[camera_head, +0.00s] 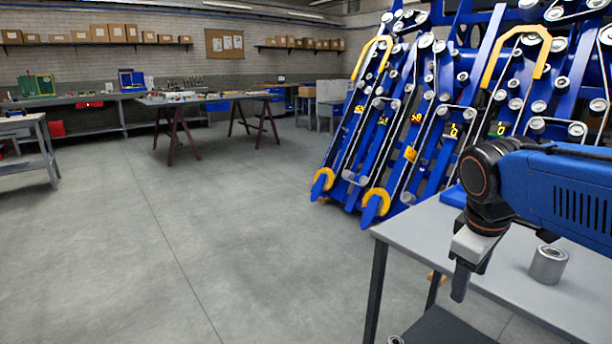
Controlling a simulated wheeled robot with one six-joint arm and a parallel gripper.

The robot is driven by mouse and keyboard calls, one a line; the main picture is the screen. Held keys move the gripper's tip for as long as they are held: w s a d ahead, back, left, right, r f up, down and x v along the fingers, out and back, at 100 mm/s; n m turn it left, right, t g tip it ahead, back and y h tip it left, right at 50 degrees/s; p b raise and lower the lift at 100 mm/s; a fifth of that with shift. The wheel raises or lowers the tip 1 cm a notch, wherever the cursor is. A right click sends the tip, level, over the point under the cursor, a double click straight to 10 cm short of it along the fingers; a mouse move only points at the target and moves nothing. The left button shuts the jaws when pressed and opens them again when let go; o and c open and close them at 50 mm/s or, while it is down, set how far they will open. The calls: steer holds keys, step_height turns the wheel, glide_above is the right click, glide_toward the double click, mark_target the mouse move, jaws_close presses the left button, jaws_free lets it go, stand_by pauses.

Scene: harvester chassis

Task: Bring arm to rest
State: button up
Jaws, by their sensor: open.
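My gripper (464,280) hangs at the end of my blue and black arm at the right, fingers pointing down. It is over the left part of a grey-topped table (425,222). It is open, and I see nothing between its fingers. One finger hides most of the other from this side. A grey metal cylinder (548,265) with a hole in its top stands upright on the table, to the right of my gripper and apart from it.
A large blue harvester chassis (395,125) with yellow guards and rollers stands behind the table. A trestle table (208,98) with small parts and a wall bench (110,98) are at the back. The grey floor (190,230) at the left and middle is clear.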

steer(key=s+a+f+m+t+y, duration=0.2)
steer(key=s+f+m, duration=0.5)
steer(key=s+f, duration=0.2)
steer(key=shift+s+a+f, duration=0.3)
steer(key=shift+s+a, duration=0.05)
steer(key=shift+a, duration=0.05)
